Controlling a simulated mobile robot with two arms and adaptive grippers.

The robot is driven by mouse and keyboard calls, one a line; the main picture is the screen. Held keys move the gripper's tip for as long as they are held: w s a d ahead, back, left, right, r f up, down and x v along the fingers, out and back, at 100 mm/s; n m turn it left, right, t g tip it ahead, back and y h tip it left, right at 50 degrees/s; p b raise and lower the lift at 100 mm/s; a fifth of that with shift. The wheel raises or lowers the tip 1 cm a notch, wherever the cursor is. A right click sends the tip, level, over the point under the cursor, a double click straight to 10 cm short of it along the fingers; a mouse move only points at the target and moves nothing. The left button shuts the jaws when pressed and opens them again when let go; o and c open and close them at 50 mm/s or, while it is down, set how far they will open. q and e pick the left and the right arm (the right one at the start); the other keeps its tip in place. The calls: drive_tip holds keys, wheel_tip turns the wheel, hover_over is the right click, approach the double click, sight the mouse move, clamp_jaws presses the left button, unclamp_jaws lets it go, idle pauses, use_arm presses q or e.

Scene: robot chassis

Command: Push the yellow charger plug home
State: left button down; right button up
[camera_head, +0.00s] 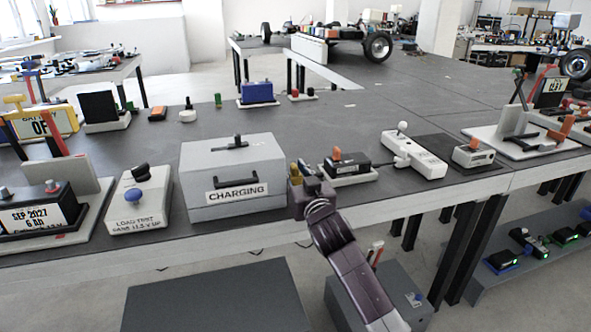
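A small yellow piece (296,174), perhaps the yellow charger plug, shows at the right side of the grey box labelled CHARGING (235,170). My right gripper (303,180) is right at it, at the end of my arm reaching in from the bottom right. The gripper's fingers overlap the yellow piece, so I cannot tell whether they are shut on it. Any socket there is hidden, and I cannot tell how deep the plug sits. My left gripper is not in view.
A black battery with an orange knob (349,165) stands close right of my gripper. A white device (413,155) lies farther right.

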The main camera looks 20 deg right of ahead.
drive_tip(key=s, duration=1.2)
drive_tip(key=shift+d, duration=0.3)
